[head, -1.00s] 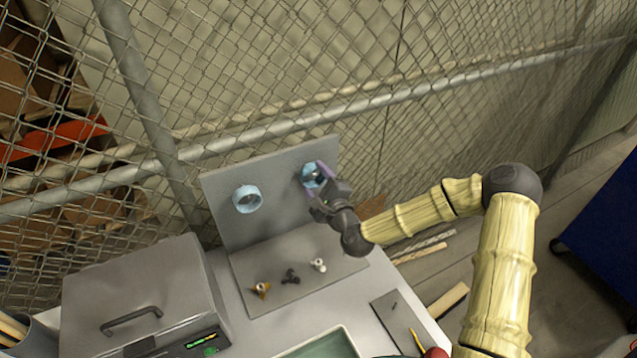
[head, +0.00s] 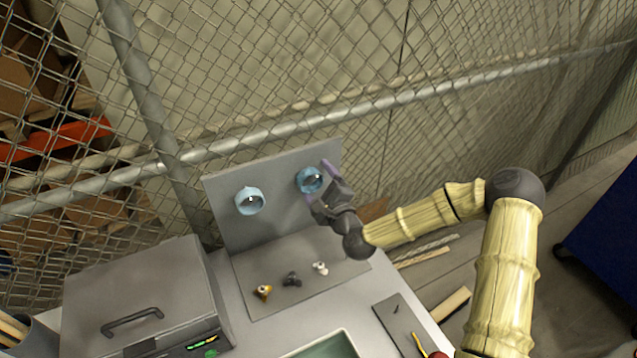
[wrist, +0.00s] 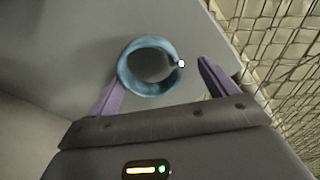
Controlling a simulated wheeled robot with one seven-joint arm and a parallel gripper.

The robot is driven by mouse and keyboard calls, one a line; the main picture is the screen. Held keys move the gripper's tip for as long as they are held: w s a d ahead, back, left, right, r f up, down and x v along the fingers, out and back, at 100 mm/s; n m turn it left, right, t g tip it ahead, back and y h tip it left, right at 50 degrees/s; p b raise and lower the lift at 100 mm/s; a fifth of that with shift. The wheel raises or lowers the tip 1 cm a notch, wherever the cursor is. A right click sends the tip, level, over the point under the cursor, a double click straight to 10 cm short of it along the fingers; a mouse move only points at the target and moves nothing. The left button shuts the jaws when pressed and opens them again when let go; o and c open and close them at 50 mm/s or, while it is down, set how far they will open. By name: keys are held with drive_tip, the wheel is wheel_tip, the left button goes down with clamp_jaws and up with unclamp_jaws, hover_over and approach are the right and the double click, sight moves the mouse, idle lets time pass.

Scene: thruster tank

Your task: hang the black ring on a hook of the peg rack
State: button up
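The peg rack is an upright grey panel (head: 275,215) with a flat grey base. A blue ring (head: 249,201) is on its left hook. A second blue ring (head: 310,180) is on its right hook and also shows in the wrist view (wrist: 126,72), with the hook's white tip at its right edge. My gripper (head: 320,183) is open in front of the right ring. In the wrist view its purple fingers (wrist: 160,72) stand apart on either side of that ring, with a clear gap at the right finger; contact on the left is unclear. I see no ring that is clearly black.
A grey case (head: 140,295) stands at left. A green-lined tray (head: 325,347) is in front. A wire fence (head: 450,110) stands behind.

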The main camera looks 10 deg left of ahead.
drive_tip(key=v, duration=1.2)
drive_tip(key=shift+w+d+r+b, duration=0.15)
drive_tip(key=shift+d+r+b, duration=0.05)
drive_tip(key=shift+b, duration=0.15)
drive_tip(key=shift+d+p, duration=0.1)
drive_tip(key=shift+p, duration=0.35)
drive_tip(key=p+v, duration=0.2)
drive_tip(key=p, duration=0.1)
drive_tip(key=p+v, duration=0.3)
drive_tip(key=p, duration=0.1)
drive_tip(key=shift+s+f, duration=0.2)
drive_tip(key=shift+s, duration=0.05)
